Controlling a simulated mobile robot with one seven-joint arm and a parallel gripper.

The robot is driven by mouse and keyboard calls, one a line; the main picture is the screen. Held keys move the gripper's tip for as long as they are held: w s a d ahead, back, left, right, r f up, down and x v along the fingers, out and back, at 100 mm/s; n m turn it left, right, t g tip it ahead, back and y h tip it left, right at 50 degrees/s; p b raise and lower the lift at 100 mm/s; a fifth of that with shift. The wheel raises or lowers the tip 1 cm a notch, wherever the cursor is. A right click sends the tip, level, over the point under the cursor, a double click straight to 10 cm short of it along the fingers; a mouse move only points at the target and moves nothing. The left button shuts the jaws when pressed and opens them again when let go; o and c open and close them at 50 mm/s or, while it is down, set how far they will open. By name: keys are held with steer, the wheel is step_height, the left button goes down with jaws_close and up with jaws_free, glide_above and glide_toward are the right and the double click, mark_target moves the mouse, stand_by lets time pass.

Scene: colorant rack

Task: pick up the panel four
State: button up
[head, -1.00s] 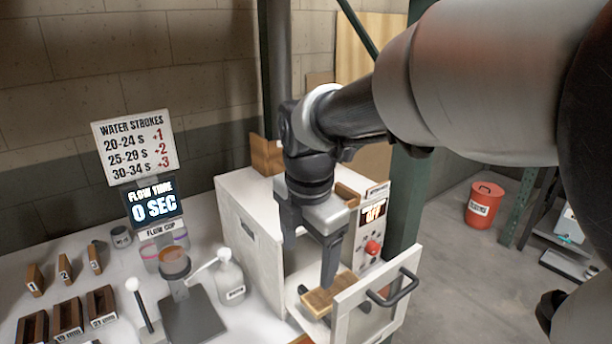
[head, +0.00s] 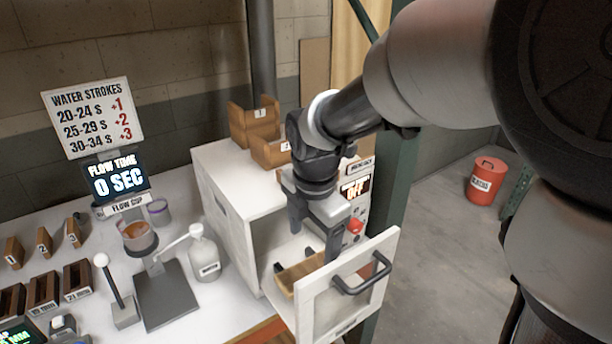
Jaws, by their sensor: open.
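A light wooden piece (head: 292,277) lies inside the open white box, behind its pulled-out front. I see no number on it, so I cannot tell if it is panel four. My gripper (head: 314,246) points down over the box opening, its jaws apart and empty. One finger hangs close above the wooden piece and partly hides it. I cannot tell whether they touch. Small wooden panels marked 1 (head: 13,252), 2 (head: 44,242) and 3 (head: 73,233) stand at the left of the table.
The white front (head: 325,305) with its dark handle (head: 362,277) stands close to my gripper. A pump bottle (head: 204,255), flow cup (head: 138,238) and lever (head: 115,290) stand to the left.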

mark_target(309, 270)
steer(key=f, duration=0.3)
steer(key=w+f, duration=0.1)
steer(key=f, duration=0.2)
steer(key=w+f+b, duration=0.1)
steer(key=f, duration=0.3)
steer(key=shift+a, duration=0.2)
steer(key=c, duration=1.2)
steer(key=shift+r, duration=0.15)
